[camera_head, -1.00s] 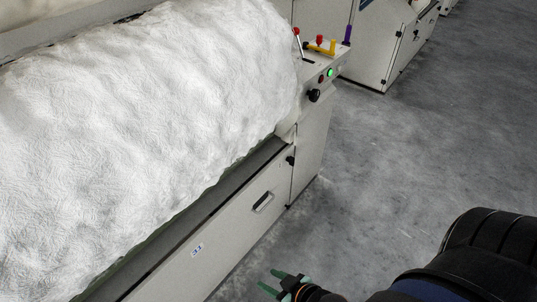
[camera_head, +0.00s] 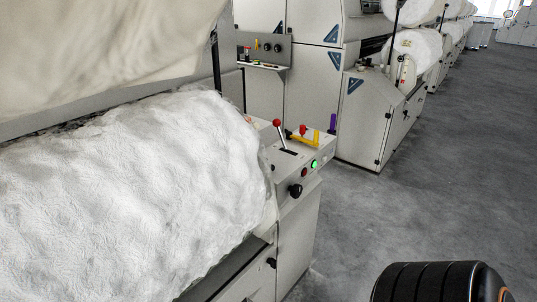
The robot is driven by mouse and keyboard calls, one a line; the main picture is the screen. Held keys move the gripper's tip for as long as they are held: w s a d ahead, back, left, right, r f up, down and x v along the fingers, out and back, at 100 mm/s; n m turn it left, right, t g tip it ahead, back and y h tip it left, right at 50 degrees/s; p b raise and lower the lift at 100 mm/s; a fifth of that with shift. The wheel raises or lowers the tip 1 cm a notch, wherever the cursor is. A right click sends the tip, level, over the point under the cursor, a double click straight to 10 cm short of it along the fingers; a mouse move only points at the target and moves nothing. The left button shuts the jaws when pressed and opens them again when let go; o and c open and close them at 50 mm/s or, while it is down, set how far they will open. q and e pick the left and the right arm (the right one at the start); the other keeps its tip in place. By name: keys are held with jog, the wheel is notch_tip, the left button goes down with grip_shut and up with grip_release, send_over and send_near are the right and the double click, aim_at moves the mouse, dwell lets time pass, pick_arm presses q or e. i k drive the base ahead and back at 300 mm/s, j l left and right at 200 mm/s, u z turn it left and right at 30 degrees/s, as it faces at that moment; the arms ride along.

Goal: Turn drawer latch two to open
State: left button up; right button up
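The grey machine's drawer front (camera_head: 262,287) shows only as a strip at the bottom, cut off by the frame edge. A small black latch knob (camera_head: 271,263) sits at its upper right, by the end panel. I cannot read any number on it, so I cannot tell whether it is latch two. Neither gripper is in view. A black rounded part at the bottom right appears to be mine.
A white fibre roll (camera_head: 130,200) fills the left. More machines stand behind. The grey floor (camera_head: 440,190) at right is clear.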

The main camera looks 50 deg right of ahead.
aim_at(273, 262)
jog(key=l+u, duration=0.2)
jog(key=l, duration=0.4)
jog(key=l+u, duration=0.2)
jog(key=l, duration=0.4)
jog(key=k+l+u, duration=0.2)
jog(key=l, duration=0.8)
jog(key=k+l, duration=0.15)
jog(key=l, duration=0.75)
jog(key=k+l+u, duration=0.1)
jog(key=l, duration=0.35)
